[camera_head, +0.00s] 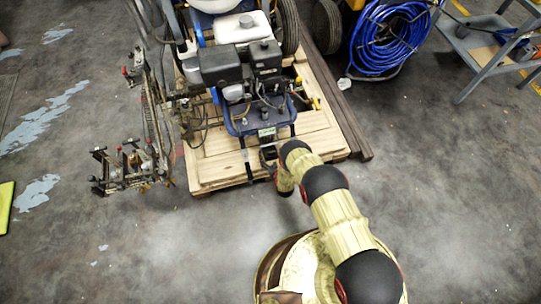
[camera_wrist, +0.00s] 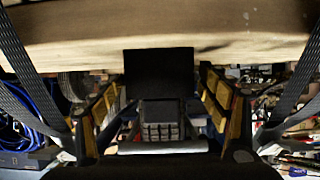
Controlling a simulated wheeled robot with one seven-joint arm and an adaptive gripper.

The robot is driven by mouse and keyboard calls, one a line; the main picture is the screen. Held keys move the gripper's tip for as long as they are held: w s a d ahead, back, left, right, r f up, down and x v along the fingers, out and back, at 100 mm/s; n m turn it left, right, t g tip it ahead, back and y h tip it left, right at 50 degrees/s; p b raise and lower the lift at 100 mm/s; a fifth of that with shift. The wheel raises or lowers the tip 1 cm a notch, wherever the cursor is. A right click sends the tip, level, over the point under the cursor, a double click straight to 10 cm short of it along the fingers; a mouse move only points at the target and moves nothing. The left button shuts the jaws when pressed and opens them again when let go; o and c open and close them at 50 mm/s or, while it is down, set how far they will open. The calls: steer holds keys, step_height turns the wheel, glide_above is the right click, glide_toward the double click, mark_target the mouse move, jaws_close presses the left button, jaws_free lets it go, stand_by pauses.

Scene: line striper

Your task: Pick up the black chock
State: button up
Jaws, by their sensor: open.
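In the wrist view a flat-faced black block, which looks like the black chock (camera_wrist: 160,70), stands in the middle against a pale wooden board. My gripper (camera_wrist: 160,88) is open, with one finger on each side of the block. Narrow gaps seem to show between the block and the fingers, but contact is hard to judge in the dark. In the head view my gripper (camera_head: 271,163) is at the near edge of the wooden pallet (camera_head: 222,171), mostly behind my arm. I cannot make out the chock there.
The blue line striper (camera_head: 240,85) stands on the pallet, with straps over its near edge. A dark beam (camera_head: 345,118) lies along the pallet's right side. A metal frame (camera_head: 135,165) is at the left. A blue hose coil (camera_head: 390,38) and grey cart (camera_head: 480,50) stand behind right. Floor at right is clear.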

steer(key=shift+w+a+f, duration=0.15)
steer(key=shift+w+f, duration=0.05)
steer(key=shift+w, duration=0.35)
steer(key=shift+c, duration=0.4)
steer(key=c, duration=1.5)
steer(key=shift+r, duration=0.15)
steer(key=shift+c, duration=0.3)
